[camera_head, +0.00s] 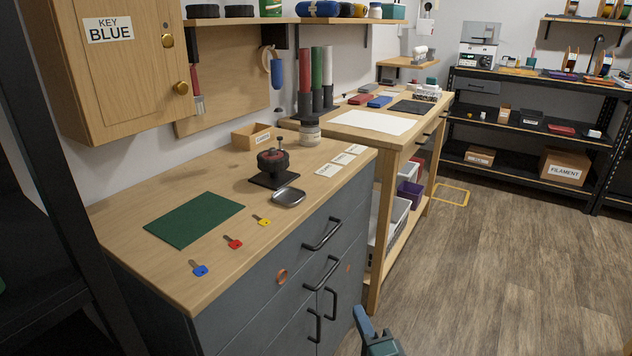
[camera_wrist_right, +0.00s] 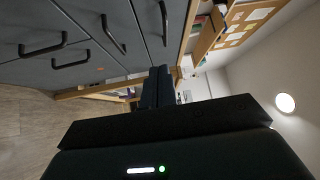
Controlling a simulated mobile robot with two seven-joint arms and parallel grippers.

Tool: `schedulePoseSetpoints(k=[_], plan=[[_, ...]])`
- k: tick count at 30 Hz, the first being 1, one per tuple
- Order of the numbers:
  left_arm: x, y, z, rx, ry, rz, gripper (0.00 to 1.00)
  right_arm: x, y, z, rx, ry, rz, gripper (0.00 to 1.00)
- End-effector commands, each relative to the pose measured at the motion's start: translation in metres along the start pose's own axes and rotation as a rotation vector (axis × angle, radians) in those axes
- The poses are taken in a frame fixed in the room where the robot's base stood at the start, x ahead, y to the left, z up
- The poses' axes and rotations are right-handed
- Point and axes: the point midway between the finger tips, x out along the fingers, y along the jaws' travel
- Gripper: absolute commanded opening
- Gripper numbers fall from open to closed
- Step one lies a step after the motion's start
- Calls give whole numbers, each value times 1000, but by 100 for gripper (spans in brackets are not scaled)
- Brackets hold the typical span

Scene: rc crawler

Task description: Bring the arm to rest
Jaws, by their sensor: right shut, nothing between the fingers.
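My right gripper (camera_head: 362,318) shows at the bottom edge of the head view, in front of the grey drawer cabinet (camera_head: 330,280). It is shut and empty, with its fingers together and pointing up in the picture. In the right wrist view its dark fingers (camera_wrist_right: 155,86) also lie together, with nothing between them. The rest of the right arm is cut off by the frame. My left gripper is out of view.
The cabinet's black handles (camera_head: 322,234) stick out close to the gripper. A blue key (camera_head: 199,268), a red key (camera_head: 233,242), a yellow key (camera_head: 262,220) and a green mat (camera_head: 195,219) lie on the wooden top. Open floor (camera_head: 480,270) lies to the right.

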Motion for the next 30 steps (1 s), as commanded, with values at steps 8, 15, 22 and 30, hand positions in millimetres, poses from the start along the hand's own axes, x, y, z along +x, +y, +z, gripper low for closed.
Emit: schedulePoseSetpoints(k=[8, 15, 22, 30], plan=[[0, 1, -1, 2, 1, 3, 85, -118, -9, 9, -728, -153, 133, 0], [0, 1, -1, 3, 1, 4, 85, -174, -28, 6, -1144, -261, 197, 0], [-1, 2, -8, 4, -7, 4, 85, -206, -54, 1, -1428, -354, 243, 0], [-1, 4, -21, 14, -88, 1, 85, -199, -65, 2, -1421, -415, 299, 0]])
